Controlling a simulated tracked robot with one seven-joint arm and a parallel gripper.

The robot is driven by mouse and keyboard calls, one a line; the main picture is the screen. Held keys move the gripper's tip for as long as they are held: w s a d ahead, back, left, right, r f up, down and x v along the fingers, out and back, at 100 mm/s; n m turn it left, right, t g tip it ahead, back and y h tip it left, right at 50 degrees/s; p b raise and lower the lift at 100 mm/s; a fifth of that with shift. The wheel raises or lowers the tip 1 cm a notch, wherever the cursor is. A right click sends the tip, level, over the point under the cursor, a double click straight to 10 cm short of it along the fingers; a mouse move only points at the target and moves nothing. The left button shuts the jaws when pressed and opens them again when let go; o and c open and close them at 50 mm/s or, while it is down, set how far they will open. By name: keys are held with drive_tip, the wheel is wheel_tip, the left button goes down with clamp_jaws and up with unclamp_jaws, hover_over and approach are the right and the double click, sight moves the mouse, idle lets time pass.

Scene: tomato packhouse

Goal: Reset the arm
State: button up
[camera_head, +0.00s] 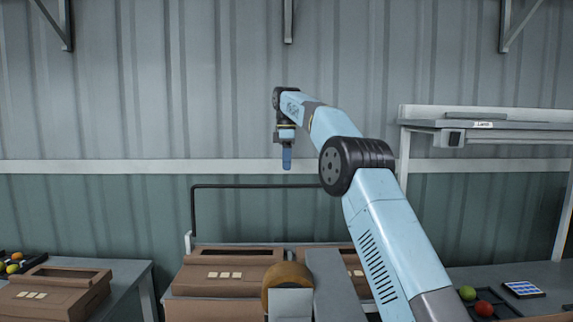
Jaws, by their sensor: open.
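My arm is a light blue arm with black joints, raised from the lower right toward the upper middle of the head view. My gripper (287,160) hangs from its end, pointing down, in front of the corrugated wall. It is seen edge-on, so the gap between its fingers is hidden. Nothing shows between or under the fingers. The gripper is well above the brown boxes and apart from them.
Brown cardboard boxes (228,258) stand below, behind a tape roll (284,277). A black rail (250,186) rises behind them. At left, a table (130,277) holds a box (60,290). At right are a green tomato (467,293), a red tomato (484,308) and a shelf (500,125).

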drive_tip(key=s+d+r+m+t, duration=0.1)
drive_tip(key=s+d+r+m, duration=0.25)
drive_tip(key=s, duration=0.45)
drive_tip(key=s+d+r+m+t, duration=0.1)
drive_tip(key=s+d+r+m, duration=0.15)
drive_tip(key=s+d, duration=0.4)
drive_tip(key=s+d+r+m+t, duration=0.1)
drive_tip(key=s+d+r+m, duration=0.15)
drive_tip(key=s, duration=0.75)
drive_tip(key=s+d+f+m+t, duration=0.1)
drive_tip(key=s+d+f+m, duration=0.2)
drive_tip(key=s+f, duration=0.3)
drive_tip(key=s+d+f+m+t, duration=0.1)
drive_tip(key=s+d+f+m, duration=0.2)
drive_tip(key=s, duration=0.9)
drive_tip(key=s+d+f+m+t, duration=0.1)
drive_tip(key=s+d+f+m, duration=0.1)
drive_tip(key=s+f, duration=0.7)
drive_tip(key=shift+d+f+m, duration=0.3)
drive_tip(key=shift+d+m, duration=0.1)
drive_tip(key=shift+m, duration=0.35)
